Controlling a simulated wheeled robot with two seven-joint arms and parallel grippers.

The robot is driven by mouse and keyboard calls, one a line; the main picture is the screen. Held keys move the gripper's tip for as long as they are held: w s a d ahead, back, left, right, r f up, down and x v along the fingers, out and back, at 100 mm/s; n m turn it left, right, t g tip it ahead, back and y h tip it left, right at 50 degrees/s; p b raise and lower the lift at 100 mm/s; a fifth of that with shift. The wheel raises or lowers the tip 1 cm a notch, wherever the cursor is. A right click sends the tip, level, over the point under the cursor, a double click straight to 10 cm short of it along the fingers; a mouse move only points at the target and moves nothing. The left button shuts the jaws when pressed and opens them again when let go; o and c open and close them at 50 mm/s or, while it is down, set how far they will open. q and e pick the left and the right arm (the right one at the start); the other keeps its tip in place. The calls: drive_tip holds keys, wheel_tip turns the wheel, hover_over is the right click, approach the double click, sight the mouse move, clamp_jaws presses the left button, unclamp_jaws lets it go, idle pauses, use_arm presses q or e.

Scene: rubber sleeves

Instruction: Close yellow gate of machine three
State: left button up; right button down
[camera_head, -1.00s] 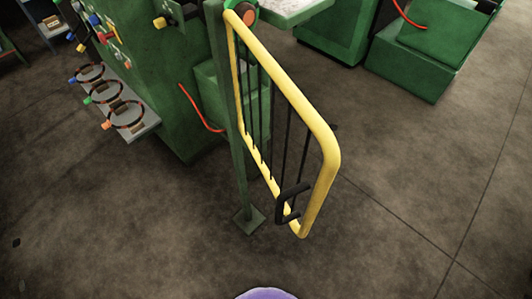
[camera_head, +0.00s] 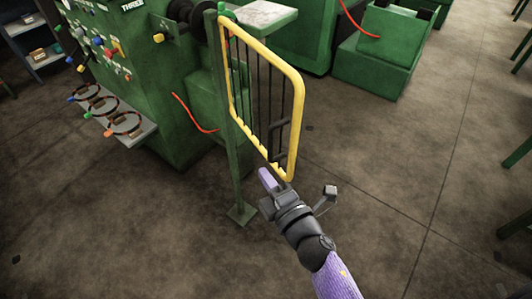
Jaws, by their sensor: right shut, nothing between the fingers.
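The yellow gate (camera_head: 296,125), a rounded frame with dark bars, hangs from a green post (camera_head: 232,150) beside the green machine marked THREE (camera_head: 170,110). It stands swung out from the machine, towards me. A dark handle (camera_head: 279,130) shows near its free edge. My right gripper (camera_head: 266,178) is shut and empty, just below the gate's lower free corner in the picture. I cannot tell whether it touches the frame. My left gripper is out of view.
A grey shelf with ringed parts (camera_head: 125,124) juts from the machine's left side. A red hose (camera_head: 190,112) hangs near the post. A green box-like unit (camera_head: 375,65) stands at the back right.

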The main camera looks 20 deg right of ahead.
sight(269, 151)
drive_tip(key=w+d, duration=0.2)
drive_tip(key=w, duration=0.5)
drive_tip(key=shift+d, duration=0.15)
